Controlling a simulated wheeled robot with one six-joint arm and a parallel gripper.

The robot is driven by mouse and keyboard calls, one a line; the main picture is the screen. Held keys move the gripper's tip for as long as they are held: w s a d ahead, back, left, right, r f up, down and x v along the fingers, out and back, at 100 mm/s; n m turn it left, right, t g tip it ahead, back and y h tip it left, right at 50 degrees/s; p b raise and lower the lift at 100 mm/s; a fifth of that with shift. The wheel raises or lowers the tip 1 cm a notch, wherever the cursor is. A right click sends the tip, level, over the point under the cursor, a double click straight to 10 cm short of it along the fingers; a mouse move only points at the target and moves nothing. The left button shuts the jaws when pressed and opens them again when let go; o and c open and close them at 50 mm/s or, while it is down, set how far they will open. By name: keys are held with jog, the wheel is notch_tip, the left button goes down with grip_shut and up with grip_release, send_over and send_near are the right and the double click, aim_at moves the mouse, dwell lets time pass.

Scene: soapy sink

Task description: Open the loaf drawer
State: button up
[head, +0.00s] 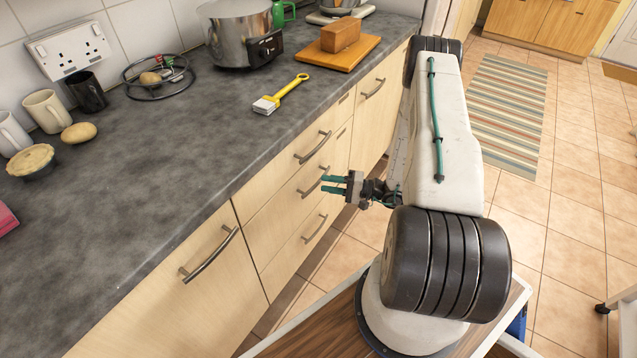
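A stack of three light wood drawers sits under the counter. The top drawer (275,180), middle drawer (275,213) and bottom drawer (283,265) each have a metal bar handle and look shut. I cannot tell from small markings which one is the loaf drawer. My gripper (326,184) has teal fingers pointing left, spread with a gap between them and nothing visibly held. The fingertips are by the right end of the middle drawer's handle (309,186); contact is unclear. The top drawer's handle (314,150) is above them, the bottom one's (315,231) below.
A brown loaf-like block (341,34) lies on a wooden board (350,51) on the counter (160,170). Cupboard doors flank the drawers. The tiled floor (570,235) at right is mostly clear.

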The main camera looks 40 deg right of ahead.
aim_at(319, 183)
jog(key=shift+x, duration=1.9)
jog(key=shift+a, duration=0.1)
grip_shut()
